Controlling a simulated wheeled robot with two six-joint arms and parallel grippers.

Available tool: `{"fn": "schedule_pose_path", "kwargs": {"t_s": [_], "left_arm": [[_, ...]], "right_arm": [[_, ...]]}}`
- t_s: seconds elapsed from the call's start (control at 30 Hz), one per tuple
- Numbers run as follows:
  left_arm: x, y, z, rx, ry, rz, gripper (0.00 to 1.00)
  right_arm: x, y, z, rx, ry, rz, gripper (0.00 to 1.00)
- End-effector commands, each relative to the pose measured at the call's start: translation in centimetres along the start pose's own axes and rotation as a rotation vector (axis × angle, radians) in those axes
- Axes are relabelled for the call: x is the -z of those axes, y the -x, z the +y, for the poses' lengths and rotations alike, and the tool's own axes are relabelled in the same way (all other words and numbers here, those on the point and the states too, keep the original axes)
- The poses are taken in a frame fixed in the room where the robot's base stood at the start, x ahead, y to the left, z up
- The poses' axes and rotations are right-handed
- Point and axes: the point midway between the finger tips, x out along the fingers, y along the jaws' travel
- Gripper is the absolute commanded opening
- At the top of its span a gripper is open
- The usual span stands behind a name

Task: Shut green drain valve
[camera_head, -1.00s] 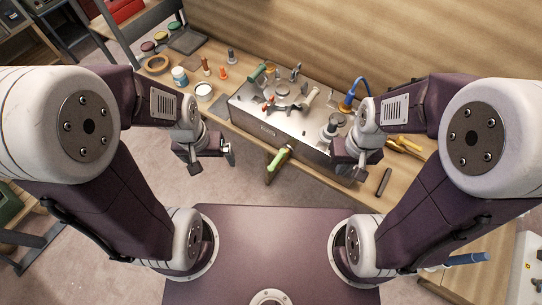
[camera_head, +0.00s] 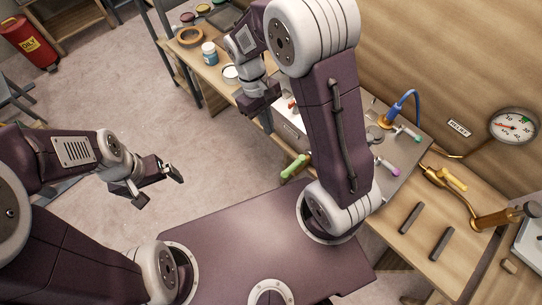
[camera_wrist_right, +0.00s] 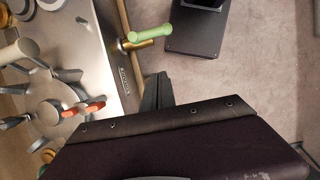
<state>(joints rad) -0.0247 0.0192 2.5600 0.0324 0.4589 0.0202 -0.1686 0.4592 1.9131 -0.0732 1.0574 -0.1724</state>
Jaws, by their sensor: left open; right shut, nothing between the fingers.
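The green drain valve handle (camera_head: 296,167) sticks out from the front of the metal unit (camera_head: 290,133), low down and just left of my right arm. In the right wrist view the green handle (camera_wrist_right: 150,34) sits on a brass stem and lies slanted across it. My right gripper (camera_head: 267,122) is shut and empty, pointing down at the unit's front left. In the right wrist view its shut fingers (camera_wrist_right: 158,90) are apart from the green handle. My left gripper (camera_head: 163,184) is open and empty over the floor, away from the bench. My right arm hides much of the unit.
An orange-red handle (camera_wrist_right: 85,107) and other fittings stand on the unit's top. A blue hose (camera_head: 405,103), a purple-tipped lever (camera_head: 387,166) and a pressure gauge (camera_head: 514,126) are to the right. Pots and a tape roll (camera_head: 190,37) stand at the bench's far left.

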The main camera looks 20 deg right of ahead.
Motion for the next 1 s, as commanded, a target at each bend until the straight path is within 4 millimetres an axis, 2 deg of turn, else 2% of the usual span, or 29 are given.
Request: {"fn": "schedule_pose_path", "kwargs": {"t_s": [0.03, 0.37, 0.47, 0.57, 0.9, 0.97, 1.0], "left_arm": [[0.0, -0.5, 0.0, 0.000, 0.000, 0.000, 0.96], [0.0, -0.4, 0.0, 0.000, 0.000, 0.000, 0.96], [0.0, -0.5, 0.0, 0.000, 0.000, 0.000, 0.96], [-0.1, -0.7, 0.0, 0.000, 0.000, 0.000, 0.96], [-0.1, -1.5, 0.0, 0.000, 0.000, 0.000, 0.96], [-0.1, -1.5, 0.0, 0.000, 0.000, 0.000, 0.96], [-0.1, -1.3, 0.0, 0.000, 0.000, 0.000, 0.96]], "right_arm": [[0.1, -0.7, -0.2, 0.000, 0.005, -0.006, 0.00], [0.1, -0.6, -0.2, -0.001, 0.007, -0.005, 0.00], [0.1, -1.1, -0.2, 0.000, 0.007, -0.007, 0.00], [0.1, -2.6, -0.2, 0.000, 0.007, -0.008, 0.00], [0.0, -10.1, -0.2, 0.000, 0.006, -0.010, 0.00], [-0.3, -11.0, -0.2, 0.001, 0.005, -0.010, 0.00], [-1.1, -11.1, -0.2, 0.001, 0.005, -0.008, 0.00]]}}
